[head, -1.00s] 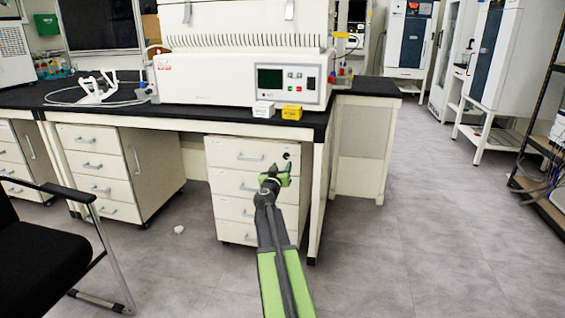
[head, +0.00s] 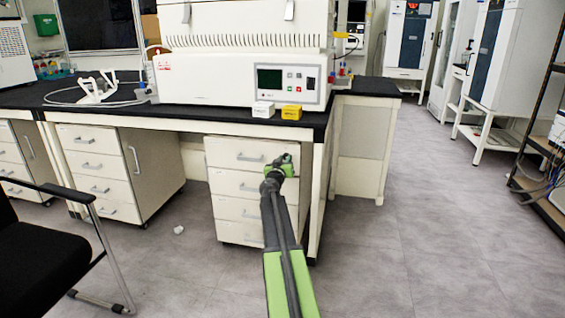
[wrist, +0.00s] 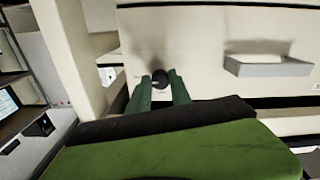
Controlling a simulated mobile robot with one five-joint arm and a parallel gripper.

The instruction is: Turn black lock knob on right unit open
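The black lock knob (wrist: 160,78) is a small round dark knob on the pale front of the right drawer unit (head: 225,151), in the top drawer's corner. In the wrist view it sits between my two green fingertips (wrist: 160,82). In the head view my gripper (head: 284,165) is at the top drawer's right end and hides the knob. The knob's turn position cannot be made out.
The drawer's grey handle (wrist: 268,66) is beside the knob. The black benchtop (head: 225,118) overhangs the unit, and a pale table leg (head: 317,190) stands close on its right. A black chair (head: 40,245) is at lower left. The floor (head: 400,240) at right is clear.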

